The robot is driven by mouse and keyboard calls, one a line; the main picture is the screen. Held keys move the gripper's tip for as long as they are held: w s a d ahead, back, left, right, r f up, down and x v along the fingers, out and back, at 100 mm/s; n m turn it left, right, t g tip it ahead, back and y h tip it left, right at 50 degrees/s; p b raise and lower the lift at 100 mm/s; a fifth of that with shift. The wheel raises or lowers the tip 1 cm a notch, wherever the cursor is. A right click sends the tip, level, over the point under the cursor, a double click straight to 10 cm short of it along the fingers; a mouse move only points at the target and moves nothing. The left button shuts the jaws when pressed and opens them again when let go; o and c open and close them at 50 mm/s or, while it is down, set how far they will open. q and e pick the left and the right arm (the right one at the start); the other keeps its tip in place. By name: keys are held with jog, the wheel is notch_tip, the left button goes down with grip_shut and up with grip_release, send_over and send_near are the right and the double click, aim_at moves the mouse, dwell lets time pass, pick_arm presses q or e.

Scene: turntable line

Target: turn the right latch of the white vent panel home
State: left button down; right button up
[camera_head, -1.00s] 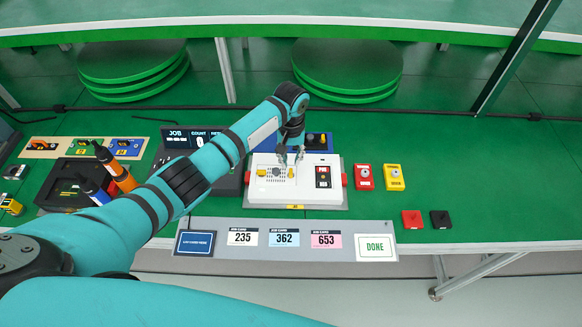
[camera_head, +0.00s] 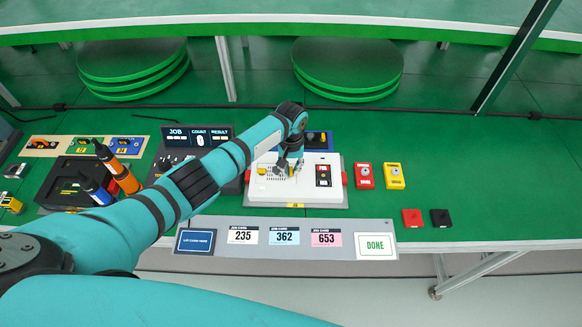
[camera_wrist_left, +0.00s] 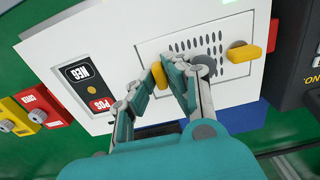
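The white vent panel (camera_head: 275,193) lies on the table with a block of dark slots in its face; it also shows in the left wrist view (camera_wrist_left: 115,50). The right latch (camera_wrist_left: 159,76) is yellow, stands crosswise to the panel's long side, and sits between my left fingertips. The left latch (camera_wrist_left: 243,53) is yellow and lies about along the panel; it shows in the head view (camera_head: 262,171). My left gripper (camera_head: 290,168) is low over the panel, its fingers (camera_wrist_left: 165,84) closed together on the right latch. They hide it in the head view. My right gripper is not in view.
A black NEG/POS block (camera_head: 323,176) is set in the panel's right part. Red (camera_head: 364,180) and yellow (camera_head: 394,177) boxes stand to the right. A dark JOB display (camera_head: 205,140) is behind my arm. Job cards and a DONE pad (camera_head: 376,247) are in front.

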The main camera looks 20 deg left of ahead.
pick_arm(q)
jog(key=shift+m, duration=0.4)
jog(key=m, duration=0.8)
jog(key=shift+p, duration=0.35)
jog(key=m, duration=0.4)
jog(key=shift+m, duration=0.4)
jog(key=shift+r+m, duration=0.1)
jog(key=shift+m, duration=1.7)
jog(key=c, duration=1.6)
grip_release()
jog(key=shift+c, duration=0.2)
